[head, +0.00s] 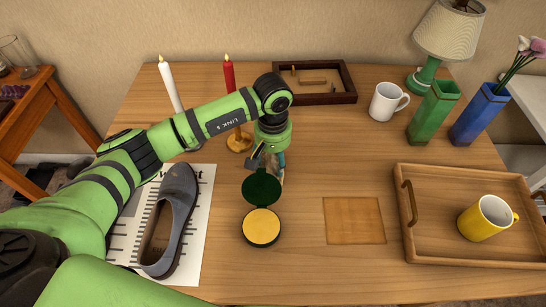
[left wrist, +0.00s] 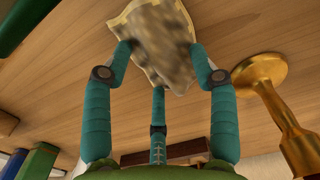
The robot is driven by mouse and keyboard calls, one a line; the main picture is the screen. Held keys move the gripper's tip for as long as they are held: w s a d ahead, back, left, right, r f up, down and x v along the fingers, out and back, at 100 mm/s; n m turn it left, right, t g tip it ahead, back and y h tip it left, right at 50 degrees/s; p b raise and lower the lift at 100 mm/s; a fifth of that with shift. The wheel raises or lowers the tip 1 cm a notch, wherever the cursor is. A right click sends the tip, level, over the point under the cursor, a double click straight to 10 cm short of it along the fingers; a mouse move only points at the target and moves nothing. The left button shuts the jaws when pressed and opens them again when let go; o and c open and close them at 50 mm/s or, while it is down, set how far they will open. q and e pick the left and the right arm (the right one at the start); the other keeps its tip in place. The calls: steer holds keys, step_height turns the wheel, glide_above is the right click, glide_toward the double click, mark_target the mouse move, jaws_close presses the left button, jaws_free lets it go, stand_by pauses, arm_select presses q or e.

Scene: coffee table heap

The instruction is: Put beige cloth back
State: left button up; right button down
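The beige cloth (left wrist: 158,42) is crumpled and mottled in the left wrist view. In the head view only a small pale bit of it (head: 279,177) shows, behind the raised green lid. My left gripper (head: 270,165) points down over the table behind the green tin; it also shows in the left wrist view (left wrist: 160,60). Two teal fingertips overlap the cloth's sides and the third finger reaches its lower edge. Whether they grip it is not clear. A flat brown square (head: 353,220) lies left of the tray. My right gripper is out of view.
The open green tin (head: 262,227) stands just in front of the gripper. A gold candlestick (left wrist: 275,95) is close beside it. A grey shoe (head: 170,222) lies on a printed sheet at left. The wooden tray (head: 408,225) holds a yellow mug (head: 484,219).

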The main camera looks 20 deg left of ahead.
mark_target(273, 159)
arm_select(q)
steer(key=shift+r, duration=0.1)
steer(key=shift+r, duration=0.25)
step_height(273, 159, up, 12)
steer(key=b, duration=0.2)
steer(key=shift+f, duration=0.15)
